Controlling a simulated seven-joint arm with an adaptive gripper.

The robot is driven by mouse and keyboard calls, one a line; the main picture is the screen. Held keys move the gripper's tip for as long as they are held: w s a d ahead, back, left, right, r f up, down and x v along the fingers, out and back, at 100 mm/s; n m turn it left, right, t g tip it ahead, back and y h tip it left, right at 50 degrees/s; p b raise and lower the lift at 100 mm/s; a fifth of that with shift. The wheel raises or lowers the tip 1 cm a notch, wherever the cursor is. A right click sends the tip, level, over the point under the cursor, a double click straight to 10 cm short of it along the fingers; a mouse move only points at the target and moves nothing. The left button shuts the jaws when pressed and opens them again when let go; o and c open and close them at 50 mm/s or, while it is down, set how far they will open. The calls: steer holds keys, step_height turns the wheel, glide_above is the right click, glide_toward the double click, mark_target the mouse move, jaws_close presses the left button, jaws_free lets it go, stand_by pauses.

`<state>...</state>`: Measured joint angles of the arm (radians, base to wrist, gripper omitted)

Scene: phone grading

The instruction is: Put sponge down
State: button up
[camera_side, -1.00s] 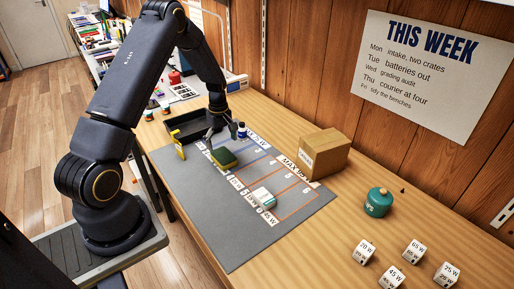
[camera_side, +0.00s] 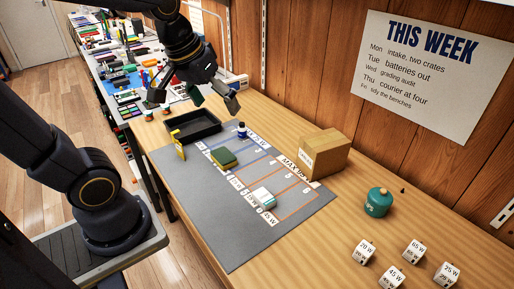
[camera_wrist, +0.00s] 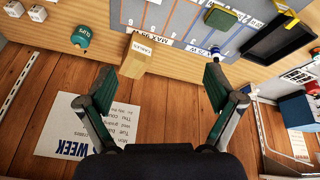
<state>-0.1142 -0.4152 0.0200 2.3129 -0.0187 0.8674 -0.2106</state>
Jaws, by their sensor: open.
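The sponge (camera_side: 223,157), green on top with a yellowish edge, lies flat on the grey mat (camera_side: 215,220) near its back left part. It also shows in the wrist view (camera_wrist: 221,18), at the top. My gripper (camera_side: 193,97) is raised above the far end of the bench, behind the black tray and well apart from the sponge. In the wrist view its two fingers (camera_wrist: 155,88) are spread wide with nothing between them.
A black tray (camera_side: 168,137) stands at the mat's far edge, with a yellow item (camera_side: 179,146) and a blue bottle (camera_side: 241,130) nearby. A white box (camera_side: 262,197) lies on the mat. A cardboard box (camera_side: 336,154), teal tin (camera_side: 377,203) and several white cubes (camera_side: 413,251) are to the right.

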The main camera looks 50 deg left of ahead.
steer(key=s+d+m+t, duration=0.1)
steer(key=s+d+m, duration=0.2)
steer(key=s, duration=0.3)
steer(key=shift+s+m, duration=0.2)
steer(key=shift+m, duration=0.3)
